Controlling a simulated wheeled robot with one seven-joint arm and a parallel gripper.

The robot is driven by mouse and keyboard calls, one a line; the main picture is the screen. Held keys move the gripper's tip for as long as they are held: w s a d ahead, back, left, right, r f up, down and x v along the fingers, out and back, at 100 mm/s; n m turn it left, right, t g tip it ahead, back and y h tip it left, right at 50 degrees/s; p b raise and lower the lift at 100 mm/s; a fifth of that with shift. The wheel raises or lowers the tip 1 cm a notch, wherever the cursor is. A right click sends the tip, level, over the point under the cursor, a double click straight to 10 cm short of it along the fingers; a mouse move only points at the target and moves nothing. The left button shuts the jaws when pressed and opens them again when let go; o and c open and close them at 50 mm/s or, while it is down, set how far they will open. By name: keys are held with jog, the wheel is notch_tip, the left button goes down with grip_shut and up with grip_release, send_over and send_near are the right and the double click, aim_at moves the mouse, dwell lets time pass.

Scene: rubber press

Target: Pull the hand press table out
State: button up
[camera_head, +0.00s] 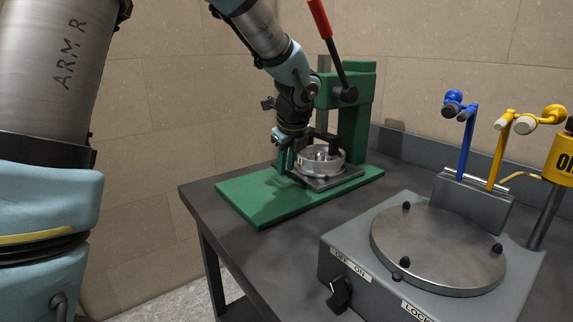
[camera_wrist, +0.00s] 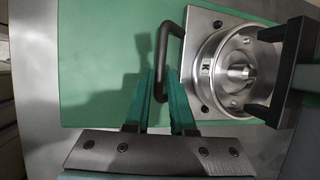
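The green hand press (camera_head: 357,110) stands on the grey bench, with a red-tipped lever at its top. Its table is a square metal plate (camera_head: 335,180) bearing a round silver fixture, above the green base. In the wrist view the plate (camera_wrist: 197,22) lies at the right, with a black U-shaped handle (camera_wrist: 163,50) on its left side. My gripper (camera_head: 284,160) is down at the table's handle side. In the wrist view my gripper's teal fingers (camera_wrist: 161,88) stand either side of the handle bar. Whether both fingers touch it cannot be told.
A black press part (camera_wrist: 270,95) overhangs the fixture's right side. The green base (camera_head: 262,203) is bare on the handle side. A grey machine (camera_head: 340,245) with a round metal plate, blue and yellow levers stands on the bench at front right. A wall rises behind.

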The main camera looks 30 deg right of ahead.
grip_shut()
dwell(1.0)
